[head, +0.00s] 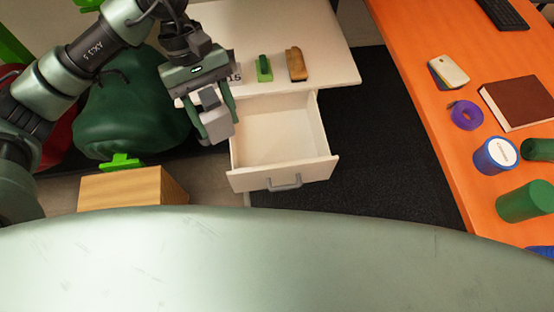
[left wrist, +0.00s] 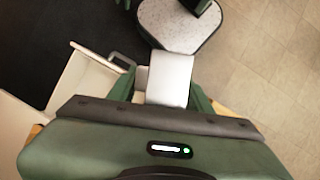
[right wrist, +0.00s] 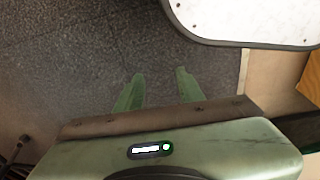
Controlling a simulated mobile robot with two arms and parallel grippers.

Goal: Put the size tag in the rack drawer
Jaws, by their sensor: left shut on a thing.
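My left gripper (head: 217,133) is shut on a pale grey block, apparently the size tag (head: 216,122). The tag also shows pale between the fingers in the left wrist view (left wrist: 168,78). The white rack drawer (head: 283,176) is pulled open, and the visible part of its inside is empty. In the head view the gripper and tag are just left of the drawer's left wall; their height above it is hard to tell. My right gripper (right wrist: 160,75) is open and empty, over dark floor; it does not show in the head view.
The white rack top (head: 325,60) carries a green brush (head: 264,68), a brown brush (head: 297,64) and a partly hidden "15" marking. A wooden box (head: 125,190) and a dark green bag (head: 125,110) stand at left. An orange table (head: 425,100) stands at right.

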